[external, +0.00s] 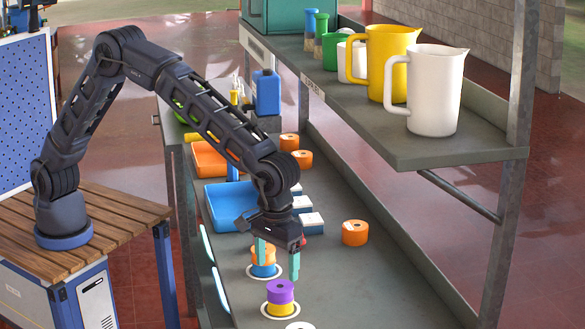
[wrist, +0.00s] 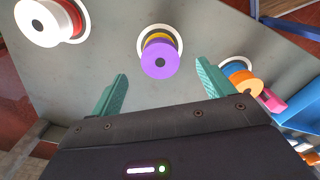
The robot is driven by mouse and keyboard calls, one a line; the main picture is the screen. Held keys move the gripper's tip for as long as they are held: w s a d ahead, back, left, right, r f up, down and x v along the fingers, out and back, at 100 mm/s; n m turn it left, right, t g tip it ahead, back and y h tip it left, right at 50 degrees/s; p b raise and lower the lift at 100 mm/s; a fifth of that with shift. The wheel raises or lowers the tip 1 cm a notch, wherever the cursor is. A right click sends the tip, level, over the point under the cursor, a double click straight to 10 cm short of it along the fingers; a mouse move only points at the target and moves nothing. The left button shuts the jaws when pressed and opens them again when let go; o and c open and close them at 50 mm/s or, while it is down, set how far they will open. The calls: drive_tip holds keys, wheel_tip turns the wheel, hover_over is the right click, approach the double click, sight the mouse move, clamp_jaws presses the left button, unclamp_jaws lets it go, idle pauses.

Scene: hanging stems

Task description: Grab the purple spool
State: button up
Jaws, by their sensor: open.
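The purple spool (external: 280,291) sits on top of a yellow spool (external: 281,309), which stands on a white ring on the lower bench. In the wrist view the purple spool (wrist: 160,58) lies ahead, between the lines of my two teal fingers, with its dark centre hole facing the camera. A sliver of the yellow spool (wrist: 156,36) shows beneath it. My gripper (external: 277,264) is open and empty. It hangs above the bench, behind and above the purple spool in the external view, and does not appear to touch it.
An orange spool on a blue one (wrist: 243,82) stands close by my right finger in the wrist view. A white spool on a red one (wrist: 43,20) is at left. A blue tray (external: 232,205) and loose orange spool (external: 355,233) are farther back. A shelf (external: 420,150) overhangs the bench.

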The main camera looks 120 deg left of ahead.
sight(280, 286)
drive_tip(key=shift+w+a+f, duration=0.1)
drive_tip(key=shift+a+f, duration=0.05)
drive_tip(key=shift+f, duration=1.55)
drive_tip(key=shift+w+a+f, duration=0.1)
drive_tip(key=shift+a+f, duration=0.05)
drive_tip(key=shift+f, duration=1.55)
drive_tip(key=c, duration=1.1)
